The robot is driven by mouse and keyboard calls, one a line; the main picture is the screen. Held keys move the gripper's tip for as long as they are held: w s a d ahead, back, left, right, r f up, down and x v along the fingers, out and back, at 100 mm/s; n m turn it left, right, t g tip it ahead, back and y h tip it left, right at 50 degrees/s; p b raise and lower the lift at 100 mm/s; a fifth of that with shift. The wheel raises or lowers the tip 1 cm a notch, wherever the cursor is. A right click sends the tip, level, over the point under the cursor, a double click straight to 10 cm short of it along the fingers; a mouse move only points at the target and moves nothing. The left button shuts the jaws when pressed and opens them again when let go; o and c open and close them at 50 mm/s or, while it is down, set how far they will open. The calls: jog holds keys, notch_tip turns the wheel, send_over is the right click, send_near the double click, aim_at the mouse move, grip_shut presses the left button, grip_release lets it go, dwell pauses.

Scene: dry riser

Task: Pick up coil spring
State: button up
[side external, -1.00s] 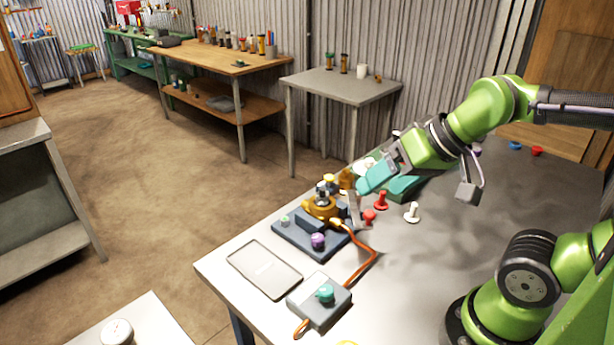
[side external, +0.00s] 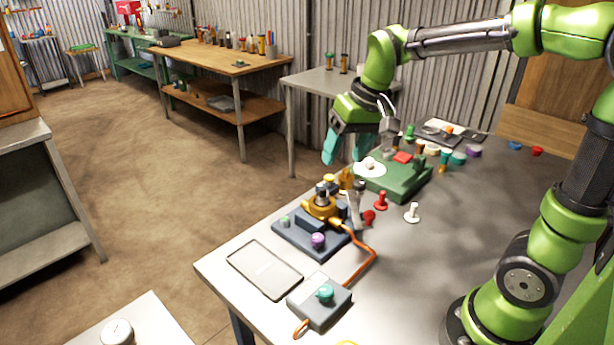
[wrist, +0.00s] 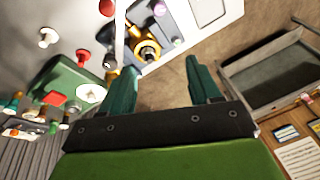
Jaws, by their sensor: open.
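I cannot pick out a coil spring for certain in either view; it may be hidden or too small to tell. My gripper (side external: 345,152) is open and empty, its teal fingers pointing down behind the brass fixture and left of the green block. In the wrist view my gripper (wrist: 157,75) shows both fingers wide apart, with nothing between them but the floor beyond. The brass fixture (side external: 320,208) stands on a dark blue base (side external: 290,238). It also shows in the wrist view (wrist: 148,50), beyond the fingertips.
A green block (side external: 405,185) carries a white disc (side external: 362,170) and a red square. Red pegs (side external: 381,200) and a white peg (side external: 412,212) stand nearby. An orange cable (side external: 368,260) runs to a grey box (side external: 318,303) beside a tablet (side external: 265,270).

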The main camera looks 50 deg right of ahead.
jog(key=w+d+g, duration=0.2)
jog(key=w+d, duration=0.2)
jog(key=w, duration=0.4)
jog(key=g+h, duration=0.1)
send_over(324, 190)
jog(key=f, duration=1)
jog(key=shift+d, duration=0.2)
jog(key=f, duration=0.5)
jog(key=shift+a+f, duration=0.25)
jog(key=c, duration=1.1)
